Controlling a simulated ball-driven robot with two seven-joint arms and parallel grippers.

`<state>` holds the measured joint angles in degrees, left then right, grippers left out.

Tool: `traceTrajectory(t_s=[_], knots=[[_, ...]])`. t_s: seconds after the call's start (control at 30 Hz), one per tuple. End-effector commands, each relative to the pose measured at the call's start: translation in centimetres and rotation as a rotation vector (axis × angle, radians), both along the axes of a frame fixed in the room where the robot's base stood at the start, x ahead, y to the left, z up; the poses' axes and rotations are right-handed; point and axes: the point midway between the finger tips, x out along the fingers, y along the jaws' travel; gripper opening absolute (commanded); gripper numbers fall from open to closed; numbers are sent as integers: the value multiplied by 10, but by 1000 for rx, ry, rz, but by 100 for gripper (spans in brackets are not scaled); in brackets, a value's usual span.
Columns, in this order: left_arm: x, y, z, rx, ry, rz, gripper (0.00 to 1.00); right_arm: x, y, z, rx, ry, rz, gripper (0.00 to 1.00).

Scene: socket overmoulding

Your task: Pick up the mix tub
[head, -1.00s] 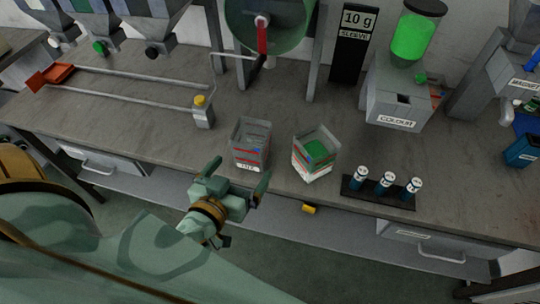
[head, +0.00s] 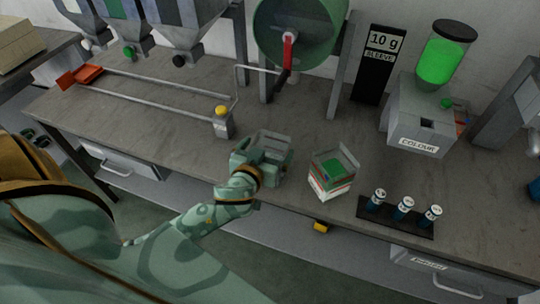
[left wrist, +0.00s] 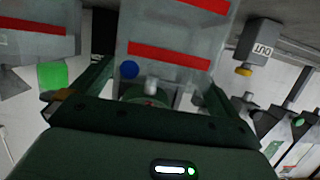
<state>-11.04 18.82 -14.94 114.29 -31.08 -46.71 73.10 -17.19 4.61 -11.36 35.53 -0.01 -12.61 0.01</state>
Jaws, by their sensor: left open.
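The mix tub (head: 270,137) is a grey, see-through, open-topped box near the front edge of the bench. My left gripper (head: 264,157) is at its near side in the head view and hides most of its front and its label. In the left wrist view the tub (left wrist: 168,35) rises in front of the palm, with red bands and a blue dot on its wall. The left gripper's fingers (left wrist: 155,88) are open, one on each side of the tub. Whether they touch it I cannot tell. My right gripper is not in view.
A second tub with green contents (head: 332,174) stands close to the right. A black rack of several vials (head: 396,215) is farther right. A yellow-topped grey post (head: 223,122) stands behind left, and the COLOUR machine (head: 421,122) behind right.

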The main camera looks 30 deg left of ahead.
Motion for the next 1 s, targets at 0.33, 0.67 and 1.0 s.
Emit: traceTrajectory(t_s=[0.33,0.67,1.0], knots=[[24,5,-8,0,2,-1,100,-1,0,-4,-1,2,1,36],[24,5,-8,0,1,-1,48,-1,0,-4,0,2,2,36],[24,5,4,-2,-2,0,48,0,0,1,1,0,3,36]])
